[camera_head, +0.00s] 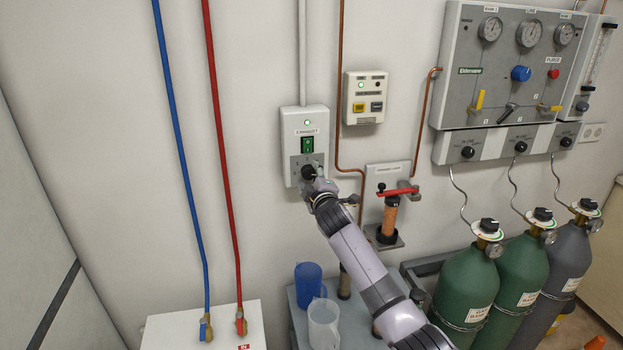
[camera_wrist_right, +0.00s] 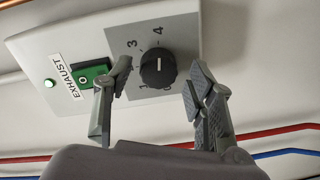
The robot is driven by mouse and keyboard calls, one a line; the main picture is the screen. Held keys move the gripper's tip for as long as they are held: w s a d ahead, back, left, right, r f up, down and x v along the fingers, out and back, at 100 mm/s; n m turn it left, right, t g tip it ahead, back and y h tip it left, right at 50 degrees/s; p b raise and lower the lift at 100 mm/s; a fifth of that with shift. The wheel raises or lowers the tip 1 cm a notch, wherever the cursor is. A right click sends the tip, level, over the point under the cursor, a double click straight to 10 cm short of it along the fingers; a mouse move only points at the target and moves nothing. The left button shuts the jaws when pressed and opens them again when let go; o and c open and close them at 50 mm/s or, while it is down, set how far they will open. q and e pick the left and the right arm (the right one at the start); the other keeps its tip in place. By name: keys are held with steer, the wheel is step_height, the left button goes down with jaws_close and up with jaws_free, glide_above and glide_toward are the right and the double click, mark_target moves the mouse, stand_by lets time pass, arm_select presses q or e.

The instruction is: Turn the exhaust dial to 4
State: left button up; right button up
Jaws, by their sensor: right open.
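The exhaust box (camera_head: 291,133) is a white wall panel with a green light and a green switch (camera_head: 307,145). Its black round dial (camera_head: 308,172) is on a grey plate below the switch. In the right wrist view the dial (camera_wrist_right: 158,67) has a white line on its face, with 3 and 4 readable around it; which number the line marks is unclear. My right gripper (camera_wrist_right: 163,77) is open, its fingers on either side of the dial with visible gaps. In the head view the right gripper (camera_head: 318,186) is at the dial's lower right. My left gripper is out of view.
A small box (camera_head: 364,97) with yellow and blue buttons and a copper pipe are to the right. A red-handled valve (camera_head: 397,192) is close beside my right arm. Blue (camera_head: 179,130) and red hoses hang left. Jugs (camera_head: 323,325) stand below.

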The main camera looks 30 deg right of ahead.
stand_by(0.3)
steer(key=v, duration=1.2)
stand_by(0.3)
